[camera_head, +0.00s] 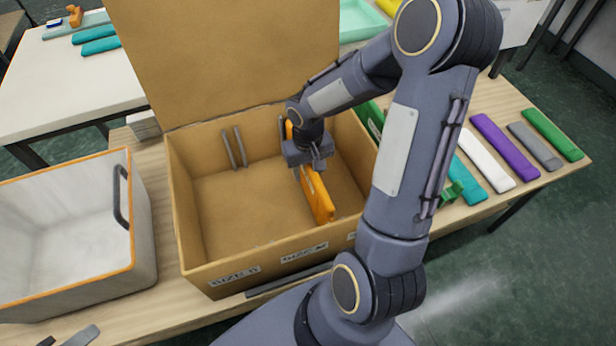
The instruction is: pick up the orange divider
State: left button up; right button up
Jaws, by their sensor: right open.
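The orange divider (317,194) stands on edge inside the open cardboard box (184,222), running from the back wall toward the front, right of the box's middle. My right gripper (309,164) is over the divider, reaching down into the box from the right. The gripper is open; its fingers are mostly hidden by its own body, so I cannot tell whether they straddle or touch the divider. Part of the divider is hidden behind the gripper, and a bit of orange shows above it near the back wall. My left gripper is not in view.
The box's lid (225,60) stands raised at the back. Grey slot rails (233,148) line the back wall. A white bin (62,235) with an orange rim stands at left. Several coloured strips, including a purple one (504,147), lie at right. The box's left part is empty.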

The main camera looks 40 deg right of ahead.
grip_shut()
jog(key=shift+r, duration=0.1)
notch_tip(320, 180, up, 28)
jog(key=p, duration=0.2)
dwell(0.7)
